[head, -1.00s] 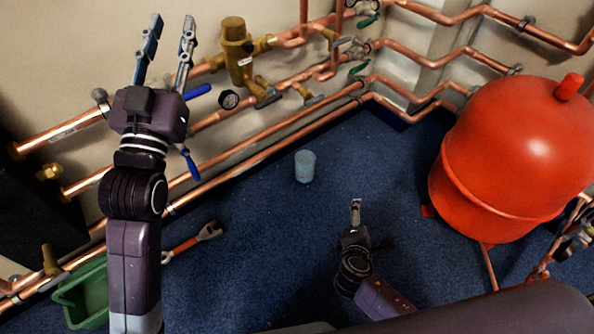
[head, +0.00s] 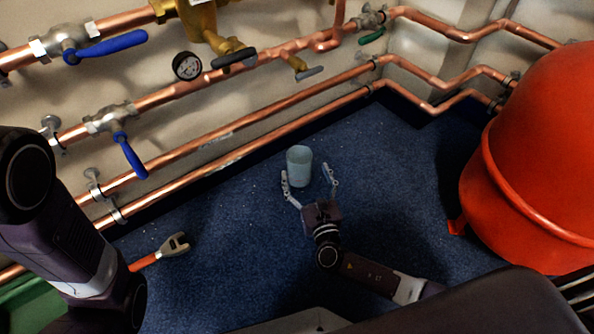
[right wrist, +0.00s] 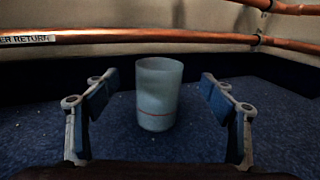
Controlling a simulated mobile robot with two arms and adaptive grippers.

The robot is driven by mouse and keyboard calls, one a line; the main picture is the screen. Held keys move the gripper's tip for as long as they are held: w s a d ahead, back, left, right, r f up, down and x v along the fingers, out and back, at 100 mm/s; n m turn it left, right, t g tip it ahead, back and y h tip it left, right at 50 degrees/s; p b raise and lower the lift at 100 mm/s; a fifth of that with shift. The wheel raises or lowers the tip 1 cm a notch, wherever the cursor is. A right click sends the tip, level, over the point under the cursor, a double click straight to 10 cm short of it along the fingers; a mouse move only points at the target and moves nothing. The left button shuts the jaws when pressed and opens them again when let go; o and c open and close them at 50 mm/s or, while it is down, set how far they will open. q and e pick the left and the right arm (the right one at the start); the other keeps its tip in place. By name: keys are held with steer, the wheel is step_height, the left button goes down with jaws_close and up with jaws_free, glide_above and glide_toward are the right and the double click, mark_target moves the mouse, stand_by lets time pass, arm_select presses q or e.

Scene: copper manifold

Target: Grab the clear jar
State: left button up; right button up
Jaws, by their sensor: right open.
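The clear jar (head: 299,167) stands upright on the blue carpet in the head view, pale and translucent. My right gripper (head: 308,180) is open, its two fingers pointing at the jar, one at the jar's near left and one to its right. In the right wrist view the jar (right wrist: 157,93) stands between and slightly beyond the open fingertips (right wrist: 158,88), with a gap on both sides. A thin reddish line shows across its lower part. Of my left arm only links show at the left edge of the head view; its gripper is out of view.
Copper pipes (head: 270,125) with blue-handled valves (head: 128,155) run along the wall behind the jar. A red tank (head: 535,165) stands at the right. A wrench with a red handle (head: 172,247) and a green bin (head: 25,300) are at lower left. Carpet around the jar is clear.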

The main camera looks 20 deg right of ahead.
mark_target(296, 147)
steer(key=shift+w+b, duration=0.45)
steer(key=shift+w, duration=0.55)
steer(key=w+b, duration=0.3)
steer(key=w, duration=0.1)
steer(key=shift+w+d, duration=0.1)
steer(key=shift+w, duration=0.2)
steer(key=shift+w+r, duration=0.1)
steer(key=shift+w, duration=0.2)
steer(key=c, duration=2)
jaws_close()
steer(key=shift+r, duration=0.15)
